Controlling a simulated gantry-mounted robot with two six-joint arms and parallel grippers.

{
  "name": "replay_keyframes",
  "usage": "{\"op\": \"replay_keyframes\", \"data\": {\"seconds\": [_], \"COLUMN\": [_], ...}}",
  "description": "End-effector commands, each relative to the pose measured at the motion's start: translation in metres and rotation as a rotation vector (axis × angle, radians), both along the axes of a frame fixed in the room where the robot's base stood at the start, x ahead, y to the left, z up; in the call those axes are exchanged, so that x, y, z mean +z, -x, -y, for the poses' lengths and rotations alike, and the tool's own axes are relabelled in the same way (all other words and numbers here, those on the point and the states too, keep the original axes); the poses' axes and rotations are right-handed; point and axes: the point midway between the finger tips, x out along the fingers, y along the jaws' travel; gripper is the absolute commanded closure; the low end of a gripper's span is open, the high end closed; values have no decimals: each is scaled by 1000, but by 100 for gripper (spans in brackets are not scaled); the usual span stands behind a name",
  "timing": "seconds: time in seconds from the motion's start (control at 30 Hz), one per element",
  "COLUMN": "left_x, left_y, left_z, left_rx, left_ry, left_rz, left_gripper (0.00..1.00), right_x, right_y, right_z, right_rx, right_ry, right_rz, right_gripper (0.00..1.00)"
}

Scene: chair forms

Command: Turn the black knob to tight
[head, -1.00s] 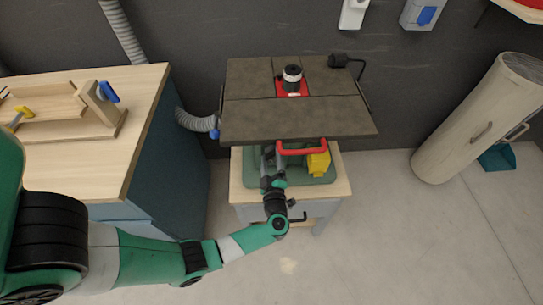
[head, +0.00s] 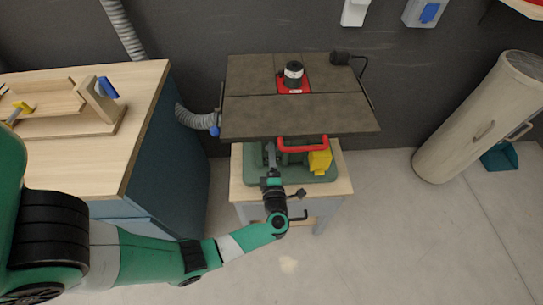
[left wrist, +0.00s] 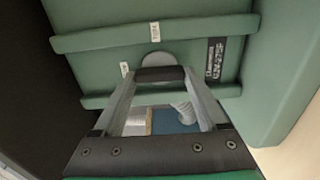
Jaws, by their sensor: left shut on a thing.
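The black knob (left wrist: 160,74) shows in the left wrist view as a dark bar in front of a grey disc, on the green body of the machine (left wrist: 150,20). My left gripper (left wrist: 160,78) has a fingertip at each end of the knob and is shut on it. In the head view, my left gripper (head: 270,157) reaches the machine's green base (head: 318,176) under the dark tabletop (head: 300,116). The knob cannot be made out there. No tight or loose marking is legible. My right gripper is not in view.
The tabletop overhangs my gripper. A red handle (head: 302,143) and a yellow part (head: 320,161) sit just right of it. A workbench (head: 130,130) stands to the left. A beige cylinder (head: 470,125) stands at the right, with open floor before it.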

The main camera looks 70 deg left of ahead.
Motion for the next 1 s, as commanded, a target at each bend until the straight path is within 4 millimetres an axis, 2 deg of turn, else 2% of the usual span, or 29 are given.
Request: {"op": "replay_keyframes", "data": {"seconds": [0.5,0.53,0.63,0.67,0.9,1.0], "left_x": [0,0,0,0,0,1], "left_y": [0,0,0,0,0,2], "left_z": [0,0,0,0,1,7], "left_rx": [-1,-1,-1,-1,-1,-2], "left_ry": [9,9,9,8,7,8], "left_rz": [23,23,23,24,22,21], "left_gripper": [81,23,5,0,0,0], "right_x": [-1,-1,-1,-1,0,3], "right_y": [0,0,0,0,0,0], "right_z": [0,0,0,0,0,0], "right_rx": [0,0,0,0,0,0], "right_ry": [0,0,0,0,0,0], "right_rz": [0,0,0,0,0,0], "right_gripper": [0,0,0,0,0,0]}}
